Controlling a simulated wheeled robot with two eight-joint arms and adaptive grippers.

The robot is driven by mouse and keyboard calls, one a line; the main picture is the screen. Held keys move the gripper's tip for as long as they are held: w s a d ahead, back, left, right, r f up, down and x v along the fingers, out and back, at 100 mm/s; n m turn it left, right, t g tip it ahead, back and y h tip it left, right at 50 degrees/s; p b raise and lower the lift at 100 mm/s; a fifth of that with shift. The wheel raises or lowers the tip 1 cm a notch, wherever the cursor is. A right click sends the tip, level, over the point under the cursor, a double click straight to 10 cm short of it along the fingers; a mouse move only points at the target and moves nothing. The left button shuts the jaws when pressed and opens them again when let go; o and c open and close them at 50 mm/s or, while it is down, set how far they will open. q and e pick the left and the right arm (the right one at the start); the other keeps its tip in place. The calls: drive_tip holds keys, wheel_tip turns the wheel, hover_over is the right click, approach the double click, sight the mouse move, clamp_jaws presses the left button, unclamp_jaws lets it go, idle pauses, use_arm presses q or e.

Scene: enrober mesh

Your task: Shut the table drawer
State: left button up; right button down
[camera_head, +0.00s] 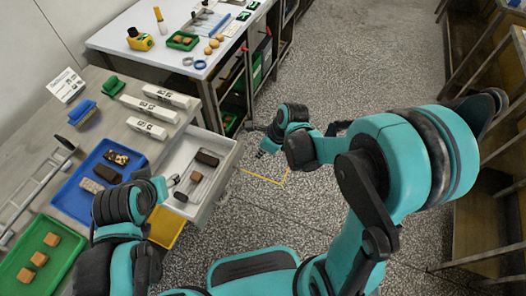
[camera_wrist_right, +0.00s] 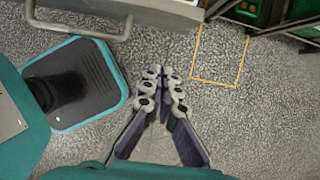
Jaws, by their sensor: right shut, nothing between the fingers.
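The table drawer (camera_head: 226,168) stands pulled out from the wooden table, with a dark bar and small items inside. In the right wrist view its front and grey handle (camera_wrist_right: 82,33) show at the top left. My right gripper (camera_head: 262,152) is shut and empty, in front of the drawer and apart from it. In the right wrist view its fingertips (camera_wrist_right: 162,80) are together over the floor, below the drawer front. My left gripper (camera_head: 171,184) is at the drawer's near left side, over or beside its edge. Its fingers are too small to read.
A blue tray (camera_head: 72,203) with bars and a green tray (camera_head: 16,280) with brown blocks lie on the wooden table. A white-topped table (camera_head: 150,57) stands behind. A yellow floor outline (camera_head: 283,184) lies right of the drawer. Speckled floor (camera_head: 330,70) is open there; shelves stand far right.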

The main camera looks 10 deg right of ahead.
use_arm(q)
wheel_tip(320, 180, down, 3)
drive_tip(key=shift+f+b, duration=0.1)
drive_tip(key=shift+b, duration=1.15)
use_arm(e)
drive_tip(key=w+a+f, duration=0.3)
drive_tip(key=a, duration=0.1)
drive_tip(key=shift+w+a+f, duration=0.15)
drive_tip(key=shift+a+f, duration=0.15)
drive_tip(key=shift+f, duration=0.05)
